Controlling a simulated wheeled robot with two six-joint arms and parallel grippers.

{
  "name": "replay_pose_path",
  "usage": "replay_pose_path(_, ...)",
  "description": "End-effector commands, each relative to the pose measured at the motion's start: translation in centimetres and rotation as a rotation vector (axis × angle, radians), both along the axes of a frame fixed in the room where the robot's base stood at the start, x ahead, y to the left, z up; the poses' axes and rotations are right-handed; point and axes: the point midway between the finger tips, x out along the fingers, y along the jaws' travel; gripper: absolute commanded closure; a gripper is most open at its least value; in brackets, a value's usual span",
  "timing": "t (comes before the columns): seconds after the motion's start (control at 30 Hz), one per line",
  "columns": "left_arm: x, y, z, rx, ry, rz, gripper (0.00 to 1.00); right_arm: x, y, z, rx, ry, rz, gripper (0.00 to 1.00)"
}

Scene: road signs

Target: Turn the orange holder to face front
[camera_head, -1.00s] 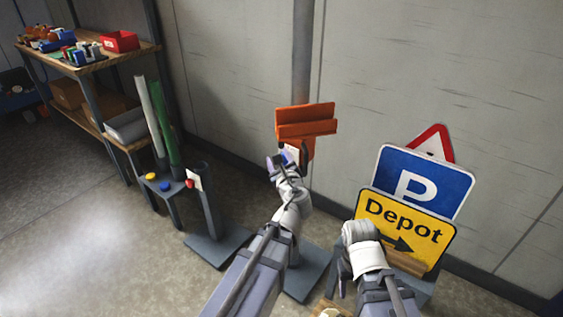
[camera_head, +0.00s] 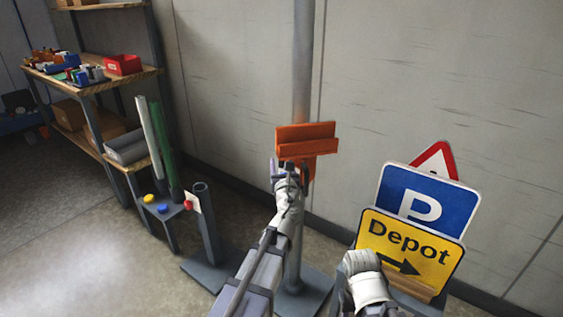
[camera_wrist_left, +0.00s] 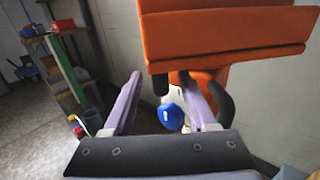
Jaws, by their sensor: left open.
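The orange holder (camera_head: 307,142) is mounted on a grey upright pole (camera_head: 303,60) in the middle of the head view. Its slotted top bar faces roughly toward me. In the left wrist view the holder (camera_wrist_left: 215,35) fills the top right, with a blue knob (camera_wrist_left: 171,117) below it and a dark curved part beside it. My left gripper (camera_head: 284,166) is just below the holder's bar; in the left wrist view its jaws (camera_wrist_left: 162,95) are apart, with the knob between them. My right arm (camera_head: 365,280) shows in front of the signs; its fingers are hard to make out.
A yellow Depot sign (camera_head: 410,248), a blue P sign (camera_head: 428,200) and a red-edged triangle sign (camera_head: 437,160) stand together at right. A short grey post (camera_head: 207,225) and a small stand with coloured buttons (camera_head: 160,207) are at left. Wooden shelves (camera_head: 95,85) stand further left.

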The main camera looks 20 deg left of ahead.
Motion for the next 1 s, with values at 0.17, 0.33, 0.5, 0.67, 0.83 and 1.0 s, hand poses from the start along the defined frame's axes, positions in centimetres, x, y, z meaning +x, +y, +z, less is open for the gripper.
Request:
replay_pose_path(0.17,1.90,0.64,-0.01,-0.001,0.000,0.000,0.43,0.00,0.00,0.00,0.000,0.000,0.000,0.50)
replay_pose_path(0.33,1.88,0.70,-0.01,-0.001,0.000,-0.001,0.43,0.00,0.00,0.00,0.000,0.000,0.000,0.50)
replay_pose_path(0.5,1.86,0.70,-0.01,-0.001,0.000,-0.001,0.53,0.00,0.00,0.00,0.000,0.000,0.000,0.50)
replay_pose_path(0.67,1.86,0.68,-0.01,-0.001,0.000,0.000,0.71,0.00,0.00,0.00,0.000,0.000,0.000,0.50)
replay_pose_path(0.83,1.85,0.68,-0.01,-0.001,0.000,0.000,0.90,0.00,0.00,0.00,0.000,0.000,0.000,0.50)
replay_pose_path(1.0,1.85,0.69,-0.01,-0.001,0.000,0.000,1.00,0.00,0.00,0.00,0.000,0.000,0.000,0.50)
